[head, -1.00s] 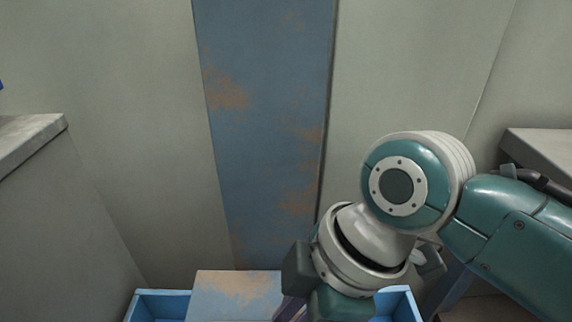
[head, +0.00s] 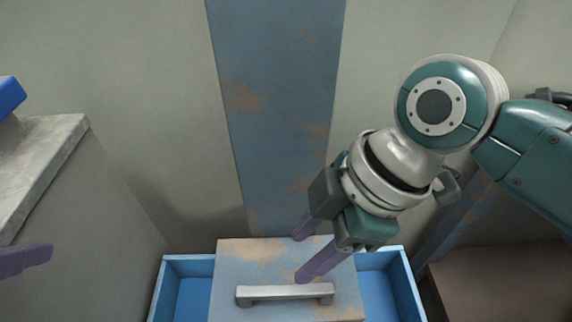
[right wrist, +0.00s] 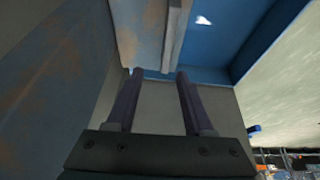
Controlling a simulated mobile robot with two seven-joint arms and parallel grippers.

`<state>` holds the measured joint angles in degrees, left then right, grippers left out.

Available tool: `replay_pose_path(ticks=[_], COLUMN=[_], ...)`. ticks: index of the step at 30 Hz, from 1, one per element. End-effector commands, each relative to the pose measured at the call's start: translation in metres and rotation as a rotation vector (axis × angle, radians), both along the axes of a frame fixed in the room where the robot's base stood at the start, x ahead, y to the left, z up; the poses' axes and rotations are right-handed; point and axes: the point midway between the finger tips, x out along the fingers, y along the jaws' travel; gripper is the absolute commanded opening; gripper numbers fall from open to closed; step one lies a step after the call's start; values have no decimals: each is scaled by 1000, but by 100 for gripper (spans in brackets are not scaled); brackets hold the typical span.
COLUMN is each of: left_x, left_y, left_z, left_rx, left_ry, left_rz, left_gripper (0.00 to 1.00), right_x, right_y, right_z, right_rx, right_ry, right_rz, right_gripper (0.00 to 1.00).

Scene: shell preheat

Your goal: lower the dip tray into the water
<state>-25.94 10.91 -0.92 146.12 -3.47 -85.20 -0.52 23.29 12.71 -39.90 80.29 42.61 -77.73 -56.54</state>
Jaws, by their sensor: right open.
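A grey-blue, rust-patched slab (head: 285,262) with a pale bar handle (head: 285,292) lies across a blue open-topped box (head: 404,283), low in the head view. I cannot tell whether this slab is the dip tray, and I see no water surface. My right gripper (head: 300,257) is open and empty, with its purple fingers over the slab, behind the handle. In the right wrist view the fingers (right wrist: 159,73) are apart, and the handle (right wrist: 175,40) shows beyond their tips. One purple finger of my left gripper (head: 25,260) shows at the left edge; its other finger is out of view.
A tall rusted blue panel (head: 280,110) stands behind the box against pale walls. A grey counter (head: 45,165) is at the left with a blue object (head: 10,97) on it. A brownish surface (head: 500,270) lies at the right.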

Motion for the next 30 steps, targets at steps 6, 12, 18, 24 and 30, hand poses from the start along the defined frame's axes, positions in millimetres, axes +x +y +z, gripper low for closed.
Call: replay_pose_path(ticks=[6,12,18,24,30], left_x=[-23,-37,-82,-77,-75], left_y=[-25,-38,-60,-58,-57], left_z=[0,4,-28,-24,-19], left_rx=[-77,-109,-164,-160,-156], left_ry=[101,158,342,322,314], left_rz=[-24,-38,-49,-47,-48], left_gripper=[50,50,50,50,50], right_x=[0,0,0,0,0], right_y=[-6,-12,-14,-14,-15], right_z=[19,33,37,36,37], right_rx=[0,1,1,1,0], right_ry=[-1,-1,-1,-1,-1], right_rz=[-1,0,0,0,0], right_gripper=[52,52,52,52,52])
